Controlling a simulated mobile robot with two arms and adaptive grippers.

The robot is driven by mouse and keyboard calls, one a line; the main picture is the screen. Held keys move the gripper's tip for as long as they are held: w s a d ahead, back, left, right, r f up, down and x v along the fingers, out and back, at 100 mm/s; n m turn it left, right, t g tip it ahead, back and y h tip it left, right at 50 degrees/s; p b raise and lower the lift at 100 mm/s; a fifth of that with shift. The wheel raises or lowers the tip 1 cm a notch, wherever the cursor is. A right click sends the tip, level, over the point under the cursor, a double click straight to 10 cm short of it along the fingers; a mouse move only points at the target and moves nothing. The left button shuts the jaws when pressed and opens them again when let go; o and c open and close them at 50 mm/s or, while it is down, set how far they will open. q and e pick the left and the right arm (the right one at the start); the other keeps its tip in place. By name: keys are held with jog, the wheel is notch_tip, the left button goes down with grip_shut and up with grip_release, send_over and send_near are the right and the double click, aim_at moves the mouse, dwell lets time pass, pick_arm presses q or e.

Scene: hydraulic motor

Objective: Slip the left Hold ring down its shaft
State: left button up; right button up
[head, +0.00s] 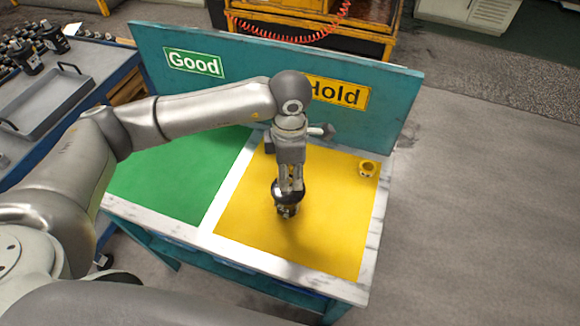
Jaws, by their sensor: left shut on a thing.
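A black motor (284,205) stands in the middle of the yellow Hold area (320,230). My left gripper (290,187) points down directly over it, with its fingers closed at the motor's top. The left Hold ring is too small and covered to make out clearly; it appears to be between the fingertips at the shaft, and how far down it sits I cannot tell. A small yellow ring-like part with a dark hole (368,168) sits apart at the right of the yellow area. My right gripper is not in view.
The green Good area (180,175) is clear where visible. A teal back panel (260,65) with signs stands close behind my left wrist. A blue bench (75,125) at the left carries a grey tray (45,95) and several black motors. Open floor lies to the right.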

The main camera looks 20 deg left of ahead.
pick_arm(q)
jog(key=shift+f, duration=0.1)
dwell(0.5)
jog(key=shift+b, duration=0.7)
jog(key=shift+f, duration=0.15)
dwell(0.4)
jog(key=shift+f+b, duration=1.25)
jog(key=shift+b, duration=0.15)
jog(key=o, duration=0.8)
